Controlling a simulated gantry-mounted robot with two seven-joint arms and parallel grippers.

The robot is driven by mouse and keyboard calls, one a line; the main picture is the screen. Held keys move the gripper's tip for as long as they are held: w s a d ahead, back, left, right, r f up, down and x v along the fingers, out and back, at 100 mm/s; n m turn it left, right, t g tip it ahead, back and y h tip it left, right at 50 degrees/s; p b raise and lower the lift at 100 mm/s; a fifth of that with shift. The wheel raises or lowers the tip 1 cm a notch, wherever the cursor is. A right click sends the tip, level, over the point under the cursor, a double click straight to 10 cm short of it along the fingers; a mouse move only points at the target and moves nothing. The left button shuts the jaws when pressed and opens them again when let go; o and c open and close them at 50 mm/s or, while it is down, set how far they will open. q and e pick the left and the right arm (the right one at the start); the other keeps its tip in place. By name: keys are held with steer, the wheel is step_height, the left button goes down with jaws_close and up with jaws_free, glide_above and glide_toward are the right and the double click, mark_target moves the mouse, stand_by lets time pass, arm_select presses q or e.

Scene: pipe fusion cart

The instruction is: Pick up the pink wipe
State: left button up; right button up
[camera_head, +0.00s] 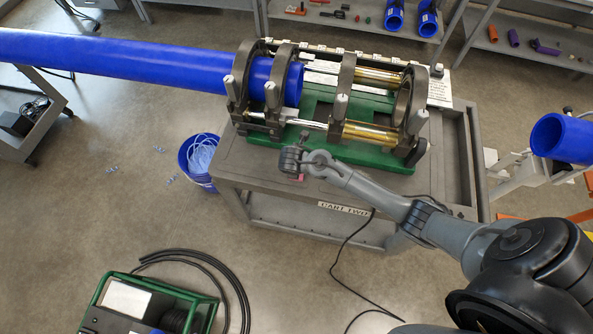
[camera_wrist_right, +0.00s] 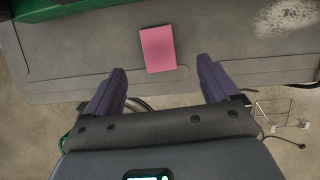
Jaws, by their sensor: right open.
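The pink wipe (camera_wrist_right: 158,49) lies flat on the grey top of the cart (camera_wrist_right: 75,69), near its edge, in the right wrist view. My right gripper (camera_wrist_right: 160,82) is open and empty, and its two dark fingers stand apart with the wipe beyond and between their tips. In the head view my right gripper (camera_head: 293,160) is over the front left part of the cart top. A small bit of the pink wipe (camera_head: 301,178) shows just below it, and the rest is hidden by the gripper. My left gripper is not in view.
A green-based pipe fusion machine (camera_head: 350,153) stands on the cart behind the wipe, clamping a long blue pipe (camera_head: 120,55). A blue bucket (camera_head: 199,180) stands on the floor left of the cart. A green-framed unit (camera_head: 150,305) with black hoses sits in front.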

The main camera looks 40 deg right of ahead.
steer(key=x, duration=0.3)
steer(key=shift+s+a, duration=0.1)
steer(key=shift+f, duration=0.3)
steer(key=x, duration=0.4)
steer(key=shift+w+a+f+b, duration=0.1)
steer(key=shift+w+a+b, duration=0.1)
steer(key=shift+b, duration=0.15)
steer(key=shift+d+f, duration=0.15)
steer(key=shift+f, duration=0.25)
steer(key=shift+c, duration=0.4)
steer(key=c, duration=1)
steer(key=shift+r, duration=0.1)
steer(key=shift+c, duration=0.2)
